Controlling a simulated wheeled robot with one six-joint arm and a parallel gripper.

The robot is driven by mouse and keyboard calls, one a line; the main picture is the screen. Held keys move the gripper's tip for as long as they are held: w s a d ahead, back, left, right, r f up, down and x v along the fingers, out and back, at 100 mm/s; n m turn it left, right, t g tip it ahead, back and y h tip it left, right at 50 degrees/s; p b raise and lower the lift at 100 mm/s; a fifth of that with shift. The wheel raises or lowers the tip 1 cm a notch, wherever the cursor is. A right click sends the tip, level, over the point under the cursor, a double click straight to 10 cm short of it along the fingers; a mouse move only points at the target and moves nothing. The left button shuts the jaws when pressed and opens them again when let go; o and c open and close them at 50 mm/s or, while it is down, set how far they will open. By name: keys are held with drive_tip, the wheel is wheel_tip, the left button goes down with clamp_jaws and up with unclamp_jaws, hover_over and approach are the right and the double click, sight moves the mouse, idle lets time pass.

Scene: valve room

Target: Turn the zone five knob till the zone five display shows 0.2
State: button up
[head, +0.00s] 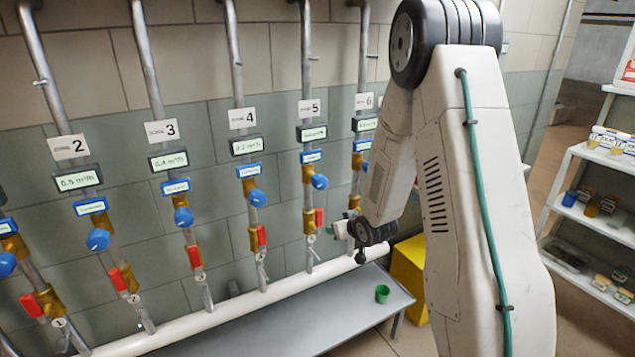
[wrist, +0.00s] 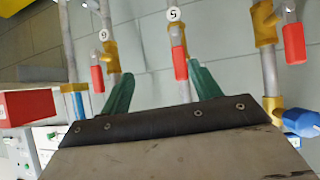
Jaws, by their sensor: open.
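The zone five knob (head: 319,181) is a round blue knob on the pipe under the "5" sign in the head view. The zone five display (head: 312,132) is above it; its digits are too small to read. My gripper (head: 331,230) is below and slightly right of the knob, near the red handle (head: 319,217) of the same pipe. In the wrist view, which is upside down, my gripper (wrist: 161,68) has its green fingers spread apart and holds nothing. The red handle (wrist: 179,63) by the "5" tag shows near the right fingertip. The zone five knob is not visible there.
Similar pipes with blue knobs stand left, including the zone four knob (head: 257,198), and zone six (head: 367,123) stands close on the right, partly behind my arm. A white horizontal pipe (head: 290,285), a bench with a green cup (head: 382,293), and a yellow box (head: 410,275) lie below.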

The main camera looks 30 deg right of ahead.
sight(317, 181)
drive_tip(key=w+r+t, duration=0.1)
drive_tip(key=r+t, duration=0.1)
drive_tip(key=r, duration=0.1)
drive_tip(key=w+a+r+t+y, duration=0.1)
drive_tip(key=w+r+t, duration=0.1)
drive_tip(key=r, duration=0.1)
drive_tip(key=w+r+n+t, duration=0.1)
drive_tip(key=w+r+t, duration=0.1)
drive_tip(key=r+t, duration=0.1)
drive_tip(key=shift+a+r+y, duration=0.3)
drive_tip(key=shift+a+r, duration=0.05)
drive_tip(key=shift+r, duration=0.05)
drive_tip(key=shift+w+r, duration=0.15)
drive_tip(key=shift+w, duration=0.1)
drive_tip(key=w, duration=0.7)
drive_tip(key=shift+w, duration=0.1)
drive_tip(key=c, duration=1)
